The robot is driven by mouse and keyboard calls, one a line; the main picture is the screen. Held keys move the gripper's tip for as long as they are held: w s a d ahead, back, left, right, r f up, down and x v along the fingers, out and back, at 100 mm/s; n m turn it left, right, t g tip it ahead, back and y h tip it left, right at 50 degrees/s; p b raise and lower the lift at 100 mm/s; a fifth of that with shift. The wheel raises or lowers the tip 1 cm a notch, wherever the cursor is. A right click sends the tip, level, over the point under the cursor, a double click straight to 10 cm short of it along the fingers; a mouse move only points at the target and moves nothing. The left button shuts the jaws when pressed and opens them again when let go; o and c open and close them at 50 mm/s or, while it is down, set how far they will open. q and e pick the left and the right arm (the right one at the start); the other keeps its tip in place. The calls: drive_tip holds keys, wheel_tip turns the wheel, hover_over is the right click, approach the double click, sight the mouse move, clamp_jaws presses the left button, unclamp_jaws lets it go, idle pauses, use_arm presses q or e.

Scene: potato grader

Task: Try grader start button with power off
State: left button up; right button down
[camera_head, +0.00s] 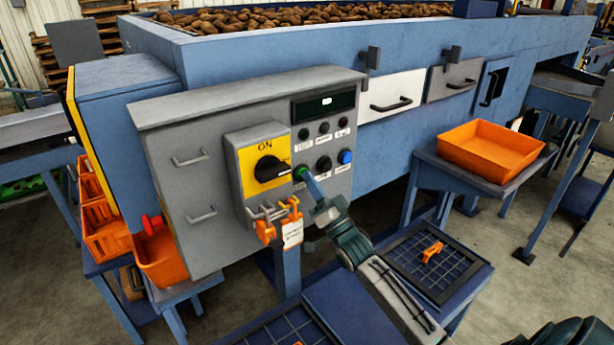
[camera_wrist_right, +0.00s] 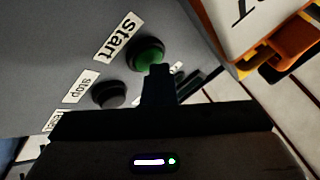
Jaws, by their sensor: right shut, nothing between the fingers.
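The green start button (camera_head: 300,174) sits on the grey control box (camera_head: 190,115). In the right wrist view the green button (camera_wrist_right: 147,52) is beside its "start" label (camera_wrist_right: 117,37), with a black button (camera_wrist_right: 108,95) by the "stop" label. My right gripper (camera_head: 308,180) is shut and empty, its tips at the green button. In the wrist view the tips (camera_wrist_right: 158,75) overlap the button's lower edge; I cannot tell whether they press it. The black power switch knob (camera_head: 271,168) is on a yellow plate marked "ON", its handle turned sideways. My left gripper is not in view.
Orange lock pieces (camera_head: 265,231) and a white tag (camera_head: 292,233) hang below the switch, close left of my right gripper. An orange tray (camera_head: 490,150) stands right.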

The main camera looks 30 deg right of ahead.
drive_tip(key=s+p, duration=0.4)
drive_tip(key=s, duration=0.1)
drive_tip(key=shift+s+d+f, duration=0.1)
drive_tip(key=shift+s+d, duration=0.05)
drive_tip(key=shift+s, duration=0.2)
idle(0.8)
